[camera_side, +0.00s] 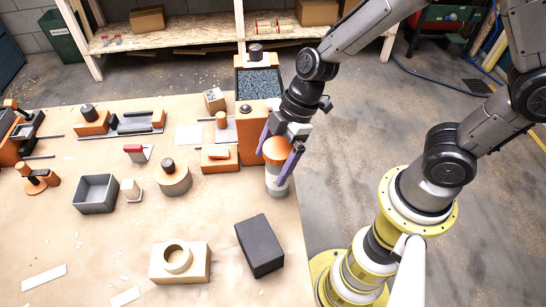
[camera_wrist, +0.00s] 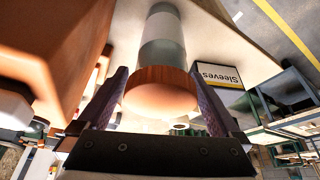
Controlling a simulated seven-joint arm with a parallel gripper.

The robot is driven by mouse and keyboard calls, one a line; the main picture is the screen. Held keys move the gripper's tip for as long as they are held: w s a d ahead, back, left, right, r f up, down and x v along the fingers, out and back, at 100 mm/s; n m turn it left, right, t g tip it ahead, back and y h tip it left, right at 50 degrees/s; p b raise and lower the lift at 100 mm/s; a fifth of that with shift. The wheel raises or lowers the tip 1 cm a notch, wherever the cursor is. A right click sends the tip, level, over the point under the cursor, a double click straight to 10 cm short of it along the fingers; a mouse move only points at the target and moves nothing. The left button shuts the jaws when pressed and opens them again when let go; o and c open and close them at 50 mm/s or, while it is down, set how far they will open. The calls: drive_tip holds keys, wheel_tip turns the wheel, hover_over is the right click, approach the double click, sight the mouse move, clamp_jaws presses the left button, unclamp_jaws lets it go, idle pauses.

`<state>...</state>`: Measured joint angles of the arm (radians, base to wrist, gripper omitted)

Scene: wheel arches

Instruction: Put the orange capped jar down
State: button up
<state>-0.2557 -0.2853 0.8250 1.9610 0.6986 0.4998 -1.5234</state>
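The orange capped jar (camera_side: 277,185) stands upright near the right edge of the table in the side view. Its body is white and grey. In the wrist view the jar (camera_wrist: 163,40) has its wide orange cap (camera_wrist: 160,90) toward me. My gripper (camera_side: 277,160) comes from above, with a purple finger on each side of the cap and upper body. In the wrist view the fingers of my gripper (camera_wrist: 158,88) lie close against both sides of the cap, and it looks shut on the jar. I cannot tell whether the jar's base touches the table.
An orange box-shaped fixture with a grey-filled tray (camera_side: 259,83) stands just behind the jar. An orange block with a peg (camera_side: 220,158) is to its left. A dark block (camera_side: 259,246) lies in front. Bare tabletop (camera_side: 215,215) lies between; the table edge is close on the right.

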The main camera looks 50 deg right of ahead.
drive_tip(key=shift+r, duration=0.1)
drive_tip(key=v, duration=1.1)
drive_tip(key=s+d+r+m+t+h, duration=0.3)
drive_tip(key=s+d+r+m, duration=0.3)
drive_tip(key=s+d+m, duration=0.4)
drive_tip(key=m+h, duration=0.1)
drive_tip(key=m, duration=0.2)
drive_tip(key=shift+s+d+r+m+t, duration=0.3)
drive_tip(key=shift+s+d+t, duration=0.05)
drive_tip(key=shift+t, duration=0.05)
